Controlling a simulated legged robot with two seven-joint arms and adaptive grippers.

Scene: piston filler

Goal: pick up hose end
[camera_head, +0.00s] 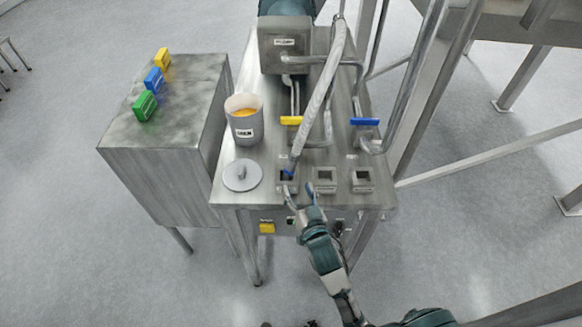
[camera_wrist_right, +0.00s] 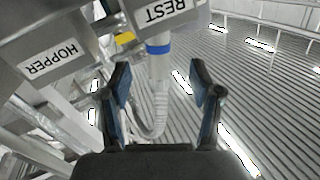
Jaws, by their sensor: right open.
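The grey ribbed hose (camera_head: 322,92) runs down from the top of the metal machine to its end (camera_head: 289,170), which has a blue band and stands in the left one of three square sockets near the front edge. My right gripper (camera_head: 303,190) is open and empty, just in front of this socket, with its fingers apart. In the wrist view the blue-banded hose end (camera_wrist_right: 158,46) meets the part labelled REST (camera_wrist_right: 166,12), beyond and between my open fingers (camera_wrist_right: 161,82). The fingers do not appear to touch it. My left gripper is not in view.
Two more sockets (camera_head: 325,181) (camera_head: 362,181) sit to the right. A lid (camera_head: 241,175) and a cup with orange contents (camera_head: 244,128) stand on the left. Yellow (camera_head: 291,120) and blue (camera_head: 364,121) handles lie behind. A HOPPER label (camera_wrist_right: 48,60) shows in the wrist view.

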